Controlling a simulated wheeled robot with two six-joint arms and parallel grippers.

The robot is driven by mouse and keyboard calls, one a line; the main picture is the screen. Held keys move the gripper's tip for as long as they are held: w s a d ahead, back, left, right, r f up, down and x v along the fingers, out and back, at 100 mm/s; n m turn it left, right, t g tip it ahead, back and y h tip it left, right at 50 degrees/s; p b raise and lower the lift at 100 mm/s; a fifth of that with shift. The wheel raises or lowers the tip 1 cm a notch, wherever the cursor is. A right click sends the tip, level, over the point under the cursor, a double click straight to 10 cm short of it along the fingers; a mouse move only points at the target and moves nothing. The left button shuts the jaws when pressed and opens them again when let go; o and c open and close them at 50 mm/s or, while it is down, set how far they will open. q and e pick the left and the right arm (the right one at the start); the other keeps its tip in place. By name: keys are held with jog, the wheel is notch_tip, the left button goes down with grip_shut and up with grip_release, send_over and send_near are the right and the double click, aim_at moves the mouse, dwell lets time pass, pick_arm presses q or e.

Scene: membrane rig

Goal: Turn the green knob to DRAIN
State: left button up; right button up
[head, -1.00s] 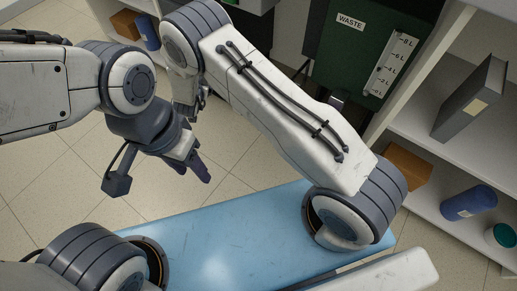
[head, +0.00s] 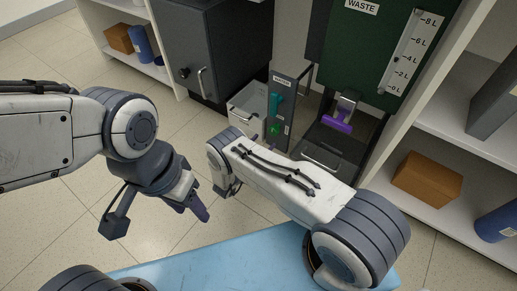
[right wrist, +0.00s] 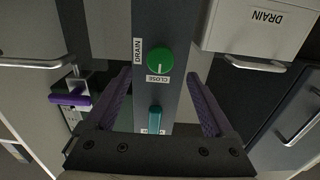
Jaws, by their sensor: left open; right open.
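The green knob (right wrist: 160,60) is round and sits on a narrow grey panel (right wrist: 181,20) in the right wrist view. A DRAIN label is to its left and a CLOSE label just below it. A small pale mark shows on its lower part, on the CLOSE side. The knob (head: 275,129) also shows in the head view, below a teal handle (head: 276,104). My right gripper (right wrist: 160,80) is open, its purple fingers spread either side of the panel, with the knob centred ahead, apparently untouched. My left gripper (head: 193,204) is open and empty, well left of the panel.
A pale drawer marked DRAIN (right wrist: 255,27) is beside the panel. The green WASTE tank (head: 372,45) with a purple-handled valve (head: 335,123) stands right of it in the head view. A dark cabinet (head: 215,45) is behind left. A blue surface (head: 215,265) lies in front.

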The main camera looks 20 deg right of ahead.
aim_at(272, 132)
jog(key=shift+b+x, duration=0.8)
jog(key=shift+x, duration=2.3)
jog(key=c, duration=1.3)
jog(key=m, duration=0.3)
jog(key=shift+m, duration=0.3)
